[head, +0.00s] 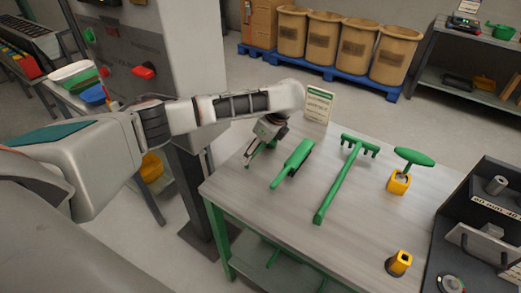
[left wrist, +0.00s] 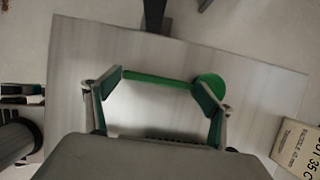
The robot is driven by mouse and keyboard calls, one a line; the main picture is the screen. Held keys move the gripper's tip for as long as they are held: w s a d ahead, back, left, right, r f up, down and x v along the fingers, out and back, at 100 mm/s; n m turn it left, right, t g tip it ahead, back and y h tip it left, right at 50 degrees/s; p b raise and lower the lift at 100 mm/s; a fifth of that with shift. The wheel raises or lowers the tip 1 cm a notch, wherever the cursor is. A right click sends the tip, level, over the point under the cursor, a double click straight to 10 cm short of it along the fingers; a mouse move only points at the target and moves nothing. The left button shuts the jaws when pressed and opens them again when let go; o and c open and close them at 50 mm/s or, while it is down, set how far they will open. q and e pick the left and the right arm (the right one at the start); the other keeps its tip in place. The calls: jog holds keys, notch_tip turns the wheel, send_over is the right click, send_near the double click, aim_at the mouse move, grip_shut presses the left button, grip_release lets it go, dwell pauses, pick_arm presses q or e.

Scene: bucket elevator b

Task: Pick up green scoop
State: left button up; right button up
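My left gripper (head: 254,155) is low over the left part of the table, left of a green brush (head: 293,163). In the left wrist view its fingers (left wrist: 162,85) are spread wide, with nothing clamped between them. A green piece with a straight bar and a rounded end (left wrist: 158,79) lies across the gap between the fingertips. It looks like the green scoop, but its shape is only partly clear, and in the head view the gripper largely covers it. Whether the fingers touch it cannot be told. My right gripper is in neither view.
The grey table (head: 225,190) also holds a long green rake-like tool (head: 340,182), a green-handled tool in a yellow holder (head: 398,182), a small yellow holder (head: 399,263) and an upright sign (head: 319,106). A black rack (head: 480,225) stands at the right. A grey machine column (head: 185,70) rises at left.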

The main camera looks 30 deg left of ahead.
aim_at(257, 151)
pick_arm(q)
jog(key=c, duration=0.7)
jog(key=shift+r, duration=0.65)
notch_tip(257, 151, up, 18)
jog(key=shift+s+a+f, duration=0.15)
jog(key=shift+s+f, duration=0.95)
jog(key=shift+f, duration=1.8)
jog(key=shift+s+a+f, duration=0.1)
jog(key=shift+s+f, duration=1.05)
jog(key=shift+f, duration=1.8)
jog(key=shift+s+a+f, duration=0.15)
jog(key=shift+s+f, duration=0.95)
jog(key=shift+f, duration=2)
jog(key=shift+f, duration=0.15)
